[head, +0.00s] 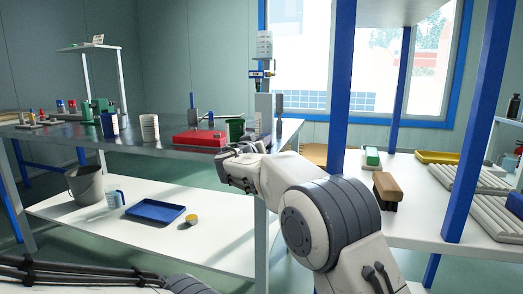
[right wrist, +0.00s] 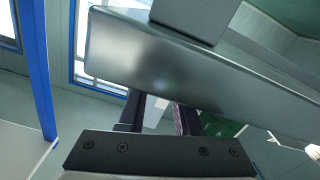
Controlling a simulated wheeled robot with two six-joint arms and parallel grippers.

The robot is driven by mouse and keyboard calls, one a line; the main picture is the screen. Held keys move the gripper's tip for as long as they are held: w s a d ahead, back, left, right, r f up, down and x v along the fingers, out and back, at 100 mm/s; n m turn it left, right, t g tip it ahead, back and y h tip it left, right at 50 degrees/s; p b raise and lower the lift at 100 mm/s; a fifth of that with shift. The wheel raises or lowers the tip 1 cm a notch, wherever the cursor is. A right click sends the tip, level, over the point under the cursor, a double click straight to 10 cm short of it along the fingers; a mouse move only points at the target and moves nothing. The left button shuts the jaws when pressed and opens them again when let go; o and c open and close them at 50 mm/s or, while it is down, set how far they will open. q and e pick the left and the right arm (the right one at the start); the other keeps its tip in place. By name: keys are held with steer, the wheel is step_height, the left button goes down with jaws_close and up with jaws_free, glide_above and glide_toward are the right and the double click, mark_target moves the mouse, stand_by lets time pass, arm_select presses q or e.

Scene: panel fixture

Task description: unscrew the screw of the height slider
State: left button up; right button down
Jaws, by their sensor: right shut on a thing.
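My right gripper (head: 243,152) is at the right end of the dark table, in front of a grey upright post (head: 263,112). In the right wrist view its two fingers (right wrist: 160,115) reach behind a large grey metal block (right wrist: 180,60), which hides the fingertips. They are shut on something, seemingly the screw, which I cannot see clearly. A small blue-and-white fitting (head: 262,74) sits higher on the post; I cannot tell whether it is the height slider. My left gripper is out of view.
A red case (head: 200,138) and a green container (head: 235,127) stand close by on the table (head: 150,152). Blue uprights (head: 342,90) of the right shelf stand beside my right arm. A blue tray (head: 155,211) and a grey bucket (head: 84,184) are on the lower shelf.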

steer(key=shift+f+n+b, duration=0.1)
steer(key=shift+n+b, duration=0.25)
steer(key=shift+n, duration=0.15)
steer(key=c, duration=0.6)
jaws_free()
steer(key=v, duration=1)
steer(key=shift+s, duration=0.3)
steer(key=shift+a, duration=0.1)
